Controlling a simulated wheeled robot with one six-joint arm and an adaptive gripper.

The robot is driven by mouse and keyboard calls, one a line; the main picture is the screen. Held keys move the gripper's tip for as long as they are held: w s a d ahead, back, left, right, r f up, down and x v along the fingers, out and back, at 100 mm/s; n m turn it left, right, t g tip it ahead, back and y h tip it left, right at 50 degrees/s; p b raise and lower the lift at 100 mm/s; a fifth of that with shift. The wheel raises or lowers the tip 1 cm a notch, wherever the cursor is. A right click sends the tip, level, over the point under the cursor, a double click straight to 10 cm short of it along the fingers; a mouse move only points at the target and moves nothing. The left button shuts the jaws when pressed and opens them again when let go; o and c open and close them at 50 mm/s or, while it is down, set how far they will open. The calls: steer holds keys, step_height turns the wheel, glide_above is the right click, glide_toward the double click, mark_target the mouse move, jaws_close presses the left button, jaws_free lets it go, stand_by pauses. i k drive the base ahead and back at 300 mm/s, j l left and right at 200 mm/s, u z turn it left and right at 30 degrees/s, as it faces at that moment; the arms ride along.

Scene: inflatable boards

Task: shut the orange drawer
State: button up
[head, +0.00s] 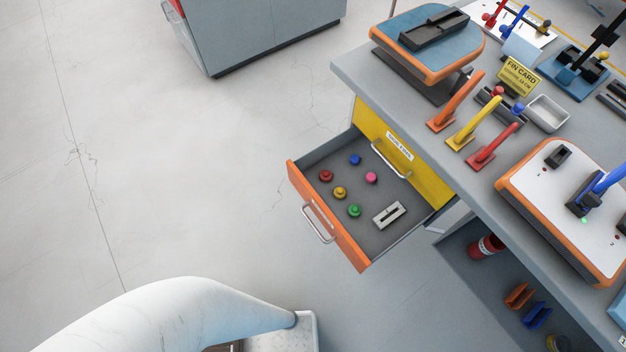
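The orange drawer (330,222) is pulled well out from the workbench, toward the left of the view. Its orange front has a metal bar handle (318,224) facing the lower left. Inside lie several coloured knobs, including a red one (326,176) and a green one (354,211), and a grey slotted metal piece (390,214). A yellow drawer front (430,182) with its own handle and a label is above it and looks shut. My white arm crosses the bottom left, apart from the drawer. My gripper is not visible.
The grey workbench (352,73) runs along the right, holding boards, coloured levers and a small tray (547,113). An open shelf below holds a red cylinder (486,246). A grey cabinet (262,30) stands at the back. The floor left of the drawer is clear.

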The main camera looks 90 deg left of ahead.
mark_target(359, 237)
steer(key=k+u, duration=0.2)
steer(key=u, duration=0.25)
steer(key=k+u, duration=0.15)
steer(key=u, duration=0.95)
steer(key=k+l, duration=0.05)
